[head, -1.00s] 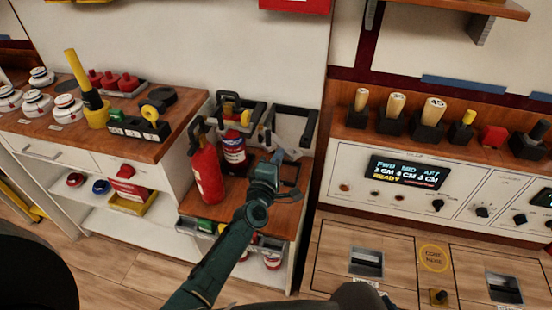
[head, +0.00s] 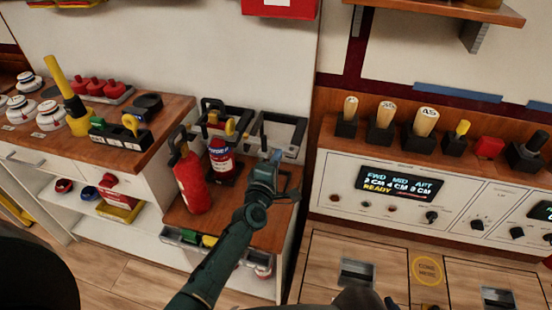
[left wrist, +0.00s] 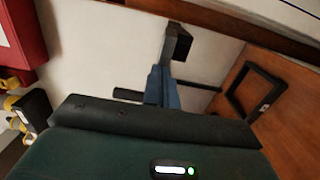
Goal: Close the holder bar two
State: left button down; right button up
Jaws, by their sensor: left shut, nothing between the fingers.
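Two dark holders stand at the back of the small wooden counter. The left holder (head: 212,104) is beside a red extinguisher with a white label (head: 221,158). The right holder (head: 299,132) has a grey back plate and looks empty; a dark bar (head: 263,135) stands up at its left side. I cannot read any number on the bars. My left gripper (head: 277,157) is shut and empty, just in front of the right holder. In the left wrist view its blue fingers (left wrist: 163,90) overlap a dark bar (left wrist: 178,42); I cannot tell whether they touch.
A larger red extinguisher (head: 190,182) stands on the counter left of my arm. A control console (head: 400,185) with several handles stands on the right. A cabinet (head: 150,130) with a yellow post (head: 65,85) is on the left. The counter's front is partly hidden by my arm.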

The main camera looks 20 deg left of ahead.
pick_arm(q)
jog(key=shift+s+d+f+h, duration=0.15)
jog(key=shift+d+h, duration=0.15)
jog(key=shift+d, duration=0.5)
jog(key=shift+s, duration=0.2)
jog(key=s+a+p, duration=0.2)
jog(key=s+p, duration=0.2)
jog(key=s, duration=0.8)
jog(key=s+a+m+g+h+b, duration=0.1)
jog(key=s+a+m+h+b, duration=0.3)
jog(key=m, duration=0.7)
jog(key=s+a+m+h+b, duration=0.1)
jog(key=a+m, duration=0.5)
jog(key=m, duration=0.4)
jog(key=x, duration=1.4)
jog(key=shift+w+f+m, duration=0.15)
jog(key=shift+m, duration=0.15)
pick_arm(e)
jog(key=shift+s+f, duration=0.15)
jog(key=shift+f, duration=0.05)
pick_arm(q)
jog(key=shift+a, duration=0.1)
